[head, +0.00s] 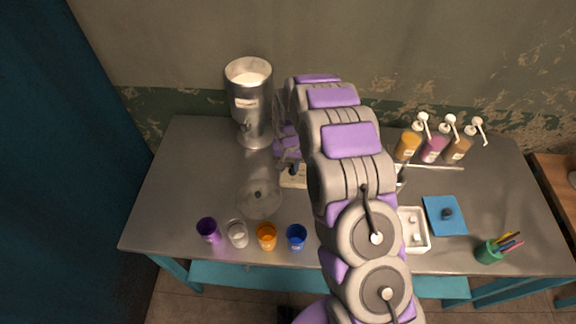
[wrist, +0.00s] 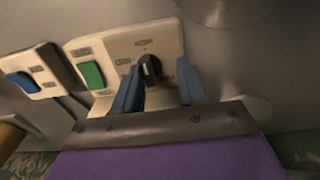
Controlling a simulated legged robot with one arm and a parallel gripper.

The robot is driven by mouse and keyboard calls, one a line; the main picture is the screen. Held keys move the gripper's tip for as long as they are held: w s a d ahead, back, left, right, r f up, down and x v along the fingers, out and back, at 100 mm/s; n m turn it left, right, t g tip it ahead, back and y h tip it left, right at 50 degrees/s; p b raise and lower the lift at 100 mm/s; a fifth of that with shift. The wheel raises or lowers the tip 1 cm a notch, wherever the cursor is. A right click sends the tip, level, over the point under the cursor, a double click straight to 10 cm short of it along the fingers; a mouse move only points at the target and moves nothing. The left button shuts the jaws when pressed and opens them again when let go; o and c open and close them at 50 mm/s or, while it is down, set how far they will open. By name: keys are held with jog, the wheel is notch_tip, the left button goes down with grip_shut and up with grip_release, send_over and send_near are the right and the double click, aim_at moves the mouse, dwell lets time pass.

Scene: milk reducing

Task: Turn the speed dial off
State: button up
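The speed dial is a small black knob (wrist: 150,68) on a cream control panel (wrist: 128,48) with printed labels around it, seen in the wrist view. My gripper (wrist: 156,82) has its two blue fingers apart, one on each side of the knob. The gap to the left finger looks small and the right finger stands slightly off; I cannot tell whether either touches. A green switch (wrist: 91,74) is left of the knob on the same panel. In the head view the panel (head: 294,178) is partly covered by my arm.
A blue switch (wrist: 22,84) sits on another panel at the left. On the table are a steel milk container (head: 249,100), purple (head: 208,231), clear (head: 237,234), orange (head: 266,237) and blue (head: 297,237) cups, and several pump bottles (head: 432,148) at the back right.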

jog(key=shift+d, duration=1.25)
jog(key=shift+a+f, duration=0.15)
jog(key=shift+a, duration=0.8)
jog(key=c, duration=0.6)
jog(key=shift+d, duration=0.1)
grip_shut()
jog(key=shift+d, duration=0.4)
jog(key=shift+a, duration=0.1)
